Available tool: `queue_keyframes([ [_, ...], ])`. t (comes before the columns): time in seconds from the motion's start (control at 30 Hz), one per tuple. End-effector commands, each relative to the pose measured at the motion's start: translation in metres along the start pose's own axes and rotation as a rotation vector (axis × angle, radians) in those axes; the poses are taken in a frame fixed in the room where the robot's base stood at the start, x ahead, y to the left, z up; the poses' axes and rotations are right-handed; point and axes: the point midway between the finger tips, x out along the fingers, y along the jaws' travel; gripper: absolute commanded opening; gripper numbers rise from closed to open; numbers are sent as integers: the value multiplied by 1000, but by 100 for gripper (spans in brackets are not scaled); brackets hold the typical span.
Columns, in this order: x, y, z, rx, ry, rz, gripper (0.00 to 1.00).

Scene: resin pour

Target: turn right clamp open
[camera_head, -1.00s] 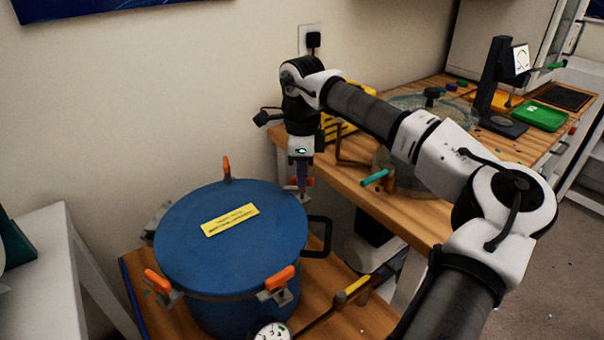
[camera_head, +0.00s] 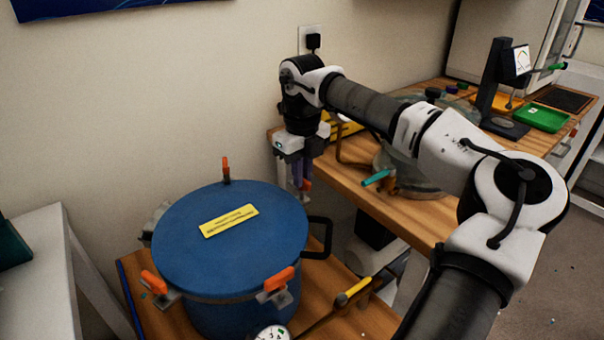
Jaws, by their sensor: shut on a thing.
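A blue round pot (camera_head: 190,255) with a flat blue lid stands on the wooden bench, a yellow label on the lid. The right clamp (camera_head: 306,186) is at the lid's far right edge; only a bit of its orange handle shows beside my fingers. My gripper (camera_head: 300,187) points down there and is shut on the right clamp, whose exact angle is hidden. Other clamps with orange handles sit at the back (camera_head: 226,169), front left (camera_head: 157,282) and front right (camera_head: 279,279). A grey clamp (camera_head: 152,220) is at the left rim.
A black pot handle (camera_head: 319,238) sticks out just below my gripper. A gauge (camera_head: 272,332) and a yellow-handled valve (camera_head: 353,291) are at the front. A wooden table (camera_head: 415,214) on the right bears a glass vessel, a turquoise-handled tap (camera_head: 376,178) and a green tray (camera_head: 541,118).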

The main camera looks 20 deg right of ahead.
Motion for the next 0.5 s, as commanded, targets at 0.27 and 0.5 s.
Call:
queue_keyframes([
  [0.27, 0, -1, -1, 70, 2, -2, 0],
  [0.5, 0, -1, -1, 81, 2, -1, 0],
])
